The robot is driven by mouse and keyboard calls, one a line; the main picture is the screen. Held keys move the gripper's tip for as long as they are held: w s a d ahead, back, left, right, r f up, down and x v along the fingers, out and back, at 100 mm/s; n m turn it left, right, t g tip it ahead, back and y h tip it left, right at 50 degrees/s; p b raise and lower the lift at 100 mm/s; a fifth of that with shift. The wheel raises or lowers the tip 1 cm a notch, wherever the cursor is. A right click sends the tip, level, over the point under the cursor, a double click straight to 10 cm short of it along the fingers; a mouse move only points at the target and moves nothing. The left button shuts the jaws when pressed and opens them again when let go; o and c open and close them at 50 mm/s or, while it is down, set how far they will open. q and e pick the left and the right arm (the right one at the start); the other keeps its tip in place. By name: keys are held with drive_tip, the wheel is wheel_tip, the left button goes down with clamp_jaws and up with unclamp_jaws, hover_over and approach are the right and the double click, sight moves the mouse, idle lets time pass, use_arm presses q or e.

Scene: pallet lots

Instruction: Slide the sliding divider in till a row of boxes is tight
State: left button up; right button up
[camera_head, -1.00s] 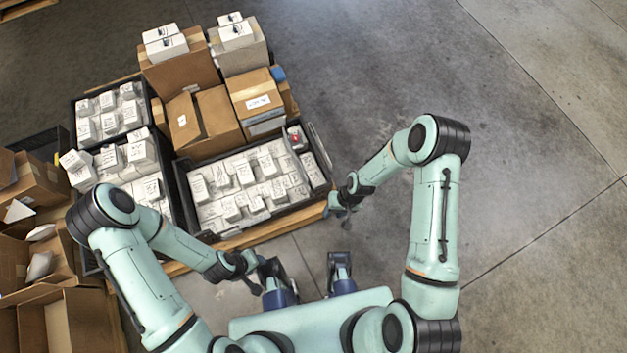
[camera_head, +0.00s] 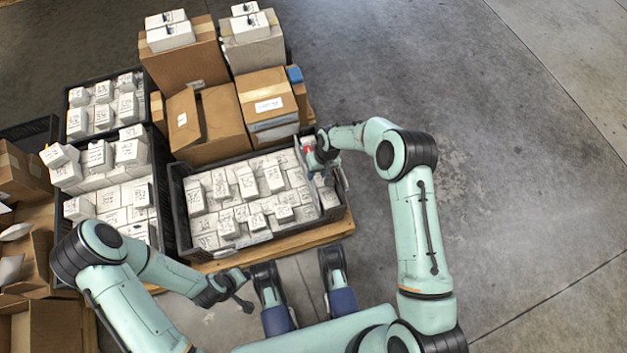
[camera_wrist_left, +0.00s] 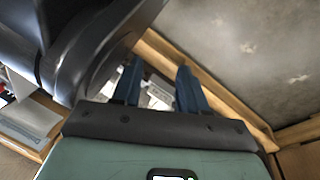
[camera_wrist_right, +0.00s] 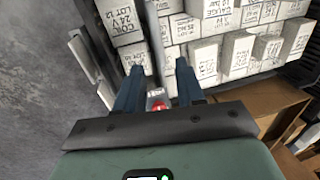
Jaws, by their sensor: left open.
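A black crate (camera_head: 180,212) holds rows of white labelled boxes (camera_head: 255,205). The sliding divider is a grey upright plate at the crate's right end, mostly hidden behind my right gripper in the head view; its thin edge (camera_wrist_right: 153,40) shows in the right wrist view, with a red-marked part (camera_wrist_right: 157,104) near it. My right gripper (camera_wrist_right: 158,72) is open, its two blue fingers on either side of the divider's line; whether they touch it I cannot tell. My left gripper (camera_head: 240,283) is open and empty, low in front of the crate; its fingers (camera_wrist_left: 158,72) are apart.
The crate sits on a wooden pallet (camera_head: 290,240). Brown cartons (camera_head: 205,125) stand behind it. Another black crate (camera_head: 158,160) with white boxes stands to its left, and open cartons (camera_head: 40,220) lie further left. The concrete floor on the right is clear.

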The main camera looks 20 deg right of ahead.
sight(313, 184)
use_arm(q)
drive_tip(key=shift+g, duration=0.7)
drive_tip(key=s+f, duration=0.1)
drive_tip(key=s+f+b, duration=0.1)
drive_tip(key=s, duration=0.1)
drive_tip(key=shift+s+a+f, duration=0.2)
drive_tip(key=shift+s+f, duration=0.05)
drive_tip(key=shift+f, duration=0.05)
use_arm(e)
drive_tip(key=f, duration=0.3)
drive_tip(key=a+f, duration=0.1)
drive_tip(key=f, duration=0.2)
drive_tip(key=shift+a+f, duration=0.1)
drive_tip(key=shift+f, duration=0.05)
drive_tip(key=shift+c, duration=0.3)
clamp_jaws()
